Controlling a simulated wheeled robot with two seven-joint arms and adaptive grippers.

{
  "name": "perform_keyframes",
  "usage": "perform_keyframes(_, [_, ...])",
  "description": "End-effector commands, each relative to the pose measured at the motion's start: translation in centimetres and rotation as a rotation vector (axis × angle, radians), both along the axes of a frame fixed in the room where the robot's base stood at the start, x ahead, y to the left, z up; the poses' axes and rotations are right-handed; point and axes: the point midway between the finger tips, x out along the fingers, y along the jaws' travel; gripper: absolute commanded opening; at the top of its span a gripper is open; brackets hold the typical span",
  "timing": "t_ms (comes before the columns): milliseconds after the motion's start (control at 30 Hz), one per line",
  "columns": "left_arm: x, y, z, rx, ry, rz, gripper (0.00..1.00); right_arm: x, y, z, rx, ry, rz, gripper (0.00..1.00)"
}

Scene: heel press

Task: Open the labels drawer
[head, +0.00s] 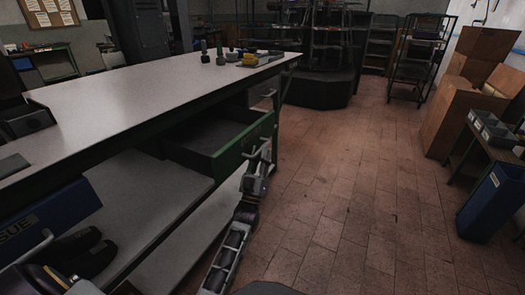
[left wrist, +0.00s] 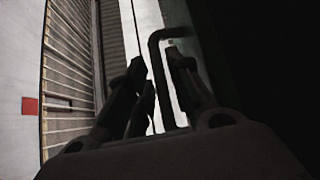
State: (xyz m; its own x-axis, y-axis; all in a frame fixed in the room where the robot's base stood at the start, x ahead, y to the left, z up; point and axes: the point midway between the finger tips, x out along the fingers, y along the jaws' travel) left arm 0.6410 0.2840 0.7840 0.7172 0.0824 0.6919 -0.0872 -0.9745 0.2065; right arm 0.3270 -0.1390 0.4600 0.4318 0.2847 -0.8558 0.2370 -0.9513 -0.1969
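The green drawer (head: 228,150) under the workbench stands pulled out, with its dark empty-looking inside showing. No label can be read on it. My left gripper (head: 264,153) is at the front of this drawer. In the left wrist view the bent bar of the drawer handle (left wrist: 155,62) runs between the two fingers of my left gripper (left wrist: 157,62). My right gripper does not show.
The workbench top (head: 130,95) carries bolts (head: 220,55) and a yellow item (head: 250,59) at its far end. A lower shelf (head: 150,195) lies under it. Cardboard boxes (head: 462,105) and a blue bin (head: 492,203) stand at right. The tiled floor (head: 340,180) between is clear.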

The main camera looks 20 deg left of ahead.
Motion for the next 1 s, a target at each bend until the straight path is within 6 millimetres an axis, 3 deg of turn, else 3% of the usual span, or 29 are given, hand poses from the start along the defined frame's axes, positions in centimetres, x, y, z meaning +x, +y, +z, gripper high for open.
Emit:
perform_keyframes(600, [-5.4,-0.6,-5.3,0.0,0.003,-0.001,0.21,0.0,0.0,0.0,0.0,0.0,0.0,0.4])
perform_keyframes(1000, [-6.7,-0.8,-6.5,0.001,0.001,0.0,0.21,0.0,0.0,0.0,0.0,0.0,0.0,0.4])
